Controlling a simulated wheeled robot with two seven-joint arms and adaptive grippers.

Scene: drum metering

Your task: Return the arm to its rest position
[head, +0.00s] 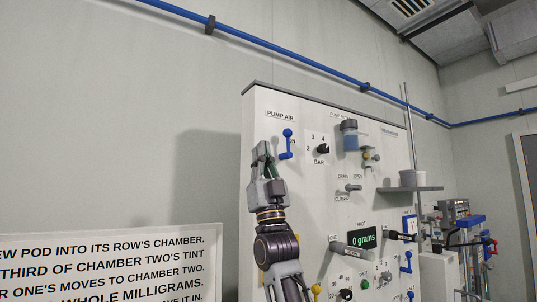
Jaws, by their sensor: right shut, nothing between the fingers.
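My right gripper (261,154) is raised in front of the white panel's left part, its fingers pointing up and closed with nothing between them. My right arm runs down from it to the bottom edge of the head view. The gripper is just left of the blue lever (287,143) under the "PUMP AIR" label; I cannot tell how near in depth. My left gripper is not in view.
The white panel (310,185) carries a bar knob (322,149), a display reading "0 grams" (362,238), and several valves and levers. A text sign (110,262) stands lower left. A grey shelf (410,189) juts out at right.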

